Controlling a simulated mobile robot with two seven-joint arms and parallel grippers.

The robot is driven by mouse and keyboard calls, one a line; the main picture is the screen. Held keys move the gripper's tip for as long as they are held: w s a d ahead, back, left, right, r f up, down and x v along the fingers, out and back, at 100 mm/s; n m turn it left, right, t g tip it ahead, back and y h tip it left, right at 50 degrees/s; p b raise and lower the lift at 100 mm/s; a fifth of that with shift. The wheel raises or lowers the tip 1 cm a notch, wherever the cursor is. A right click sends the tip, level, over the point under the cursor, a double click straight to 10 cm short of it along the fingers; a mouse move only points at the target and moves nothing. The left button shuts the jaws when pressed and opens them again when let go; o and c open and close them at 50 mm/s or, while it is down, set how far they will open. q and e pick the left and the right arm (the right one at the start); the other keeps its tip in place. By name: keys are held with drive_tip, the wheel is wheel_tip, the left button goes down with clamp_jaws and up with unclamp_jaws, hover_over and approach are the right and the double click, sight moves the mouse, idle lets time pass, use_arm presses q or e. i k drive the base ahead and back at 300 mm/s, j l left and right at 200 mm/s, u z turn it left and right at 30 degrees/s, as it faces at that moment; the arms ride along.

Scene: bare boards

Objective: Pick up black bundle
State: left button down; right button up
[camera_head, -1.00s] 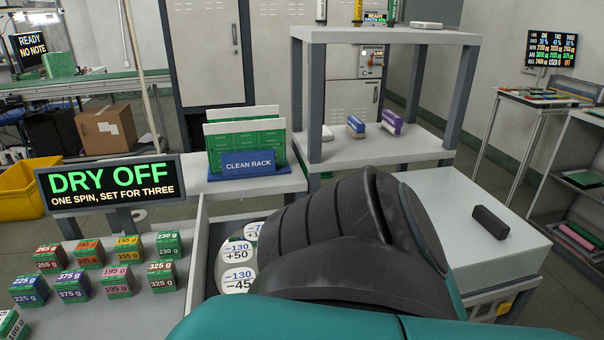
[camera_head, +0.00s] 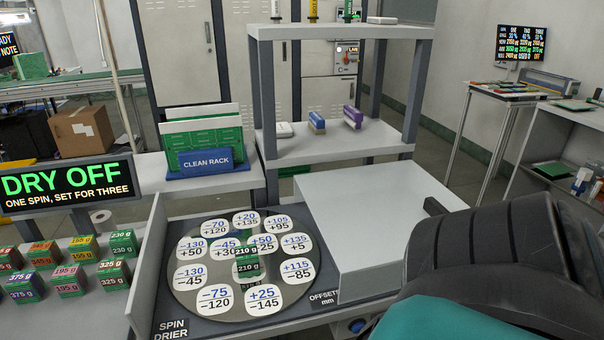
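A small green bundle with dark "210 g" labels (camera_head: 247,264) stands near the middle of the round spin drier plate (camera_head: 190,288). I cannot tell whether its band is black. Several labelled bundles, such as the green 230 g one (camera_head: 123,243), stand in rows at the left. My teal and black arm fills the lower right and hides what is behind it. Neither gripper shows.
The drier plate carries several white offset labels. The white box (camera_head: 375,205) stands right of it, and a shelf (camera_head: 330,152) stands behind. The blue clean rack (camera_head: 205,160) holds boards at the back left. The DRY OFF sign (camera_head: 68,183) stands at the left.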

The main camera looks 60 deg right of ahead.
sight(247, 255)
drive_tip(key=z, duration=1.4)
